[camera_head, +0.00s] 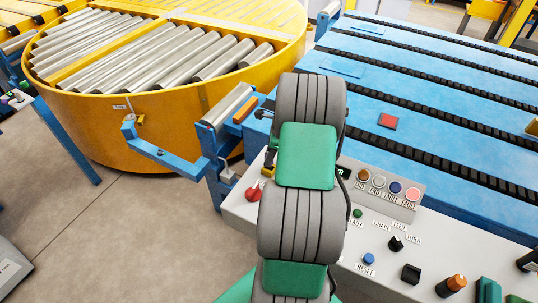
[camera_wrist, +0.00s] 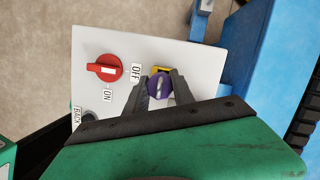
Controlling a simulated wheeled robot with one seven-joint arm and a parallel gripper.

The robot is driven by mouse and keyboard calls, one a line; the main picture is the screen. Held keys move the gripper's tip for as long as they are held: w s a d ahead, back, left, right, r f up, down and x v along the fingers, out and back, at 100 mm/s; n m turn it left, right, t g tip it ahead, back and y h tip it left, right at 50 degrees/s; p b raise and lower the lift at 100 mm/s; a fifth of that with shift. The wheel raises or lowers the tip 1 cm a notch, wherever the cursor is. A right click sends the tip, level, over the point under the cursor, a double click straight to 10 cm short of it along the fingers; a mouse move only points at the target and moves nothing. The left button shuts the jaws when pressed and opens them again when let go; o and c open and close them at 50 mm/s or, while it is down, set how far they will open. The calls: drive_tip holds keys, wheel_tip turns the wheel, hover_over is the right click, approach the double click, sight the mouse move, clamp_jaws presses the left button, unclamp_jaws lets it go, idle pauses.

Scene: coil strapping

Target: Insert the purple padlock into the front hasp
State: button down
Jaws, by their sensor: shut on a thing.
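In the wrist view, the purple padlock (camera_wrist: 159,87) is between the two dark fingers of my gripper (camera_wrist: 160,90), which is shut on it. A small yellow hasp part (camera_wrist: 160,69) shows just beyond the padlock on the grey panel, and the padlock overlaps it in the picture. I cannot tell whether the shackle is through the hasp or only in front of it. In the head view, my green and grey arm covers most of this spot and the padlock is hidden.
A red rotary switch (camera_wrist: 104,68) marked OFF and ON sits left of the padlock on the grey control box (camera_wrist: 190,28). The head view shows buttons and knobs (camera_head: 385,183) to the right, a yellow roller turntable (camera_head: 150,125) and a blue chain conveyor (camera_head: 400,70).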

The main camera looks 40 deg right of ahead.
drive_tip(key=shift+f+b, duration=0.55)
drive_tip(key=shift+f, duration=0.8)
drive_tip(key=c, duration=1)
unclamp_jaws()
drive_tip(key=shift+r, duration=0.1)
drive_tip(key=b+v, duration=0.1)
drive_tip(key=v, duration=0.7)
drive_tip(key=w+a+r+n+h, duration=0.1)
drive_tip(key=a+r+n, duration=0.3)
drive_tip(key=a, duration=0.2)
drive_tip(key=w+a+r+n, duration=0.2)
drive_tip(key=a+r+n, duration=0.15)
drive_tip(key=a, duration=0.25)
drive_tip(key=s+a+r+n, duration=0.1)
drive_tip(key=s+a+n, duration=0.2)
drive_tip(key=a+n, duration=0.3)
drive_tip(key=s+a+r+n+t, duration=0.1)
drive_tip(key=s+a+r+n, duration=0.1)
drive_tip(key=s+a+n, duration=0.2)
drive_tip(key=s+a+r+n+t+h, duration=0.1)
drive_tip(key=s+a+n, duration=0.3)
drive_tip(key=a+n, duration=0.6)
drive_tip(key=shift+a+r, duration=0.25)
drive_tip(key=shift+r, duration=0.4)
